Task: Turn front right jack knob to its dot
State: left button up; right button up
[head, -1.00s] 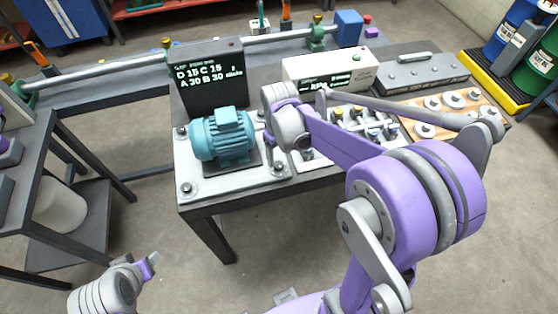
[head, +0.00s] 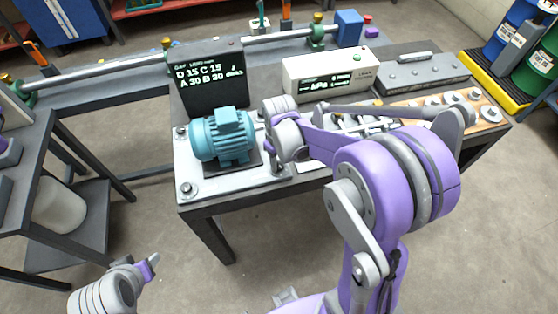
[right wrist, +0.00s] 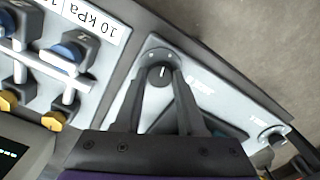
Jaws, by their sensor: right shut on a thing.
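The teal motor (head: 224,137) sits on a pale metal plate (head: 215,183) on the table. The front right jack knob is round and dark with a short white line in the right wrist view (right wrist: 160,75). My right gripper (right wrist: 160,69) is shut on this knob, one finger on each side. In the head view my right gripper (head: 277,167) is at the plate's front right corner, mostly hidden by my wrist. Another knob (right wrist: 275,137) shows at the plate's far end. My left gripper (head: 150,266) is low at the left, away from the table; its fingers are unclear.
A black display (head: 210,82) with "D 15 C 15" and "A 30 B 30" stands behind the motor. A white box (head: 328,74) and a grey case (head: 425,73) stand to its right. Valves with blue and yellow handles (right wrist: 70,50) are close beside my right gripper.

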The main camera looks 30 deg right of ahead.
aim_at(279, 164)
grip_shut()
jog(key=shift+f+m+b, duration=0.1)
jog(key=shift+m+b, duration=0.2)
jog(key=shift+m, duration=1.2)
jog(key=o, duration=1)
grip_release()
jog(key=shift+o, duration=0.2)
jog(key=shift+r, duration=0.2)
notch_tip(279, 164, up, 11)
jog(key=shift+f, duration=0.15)
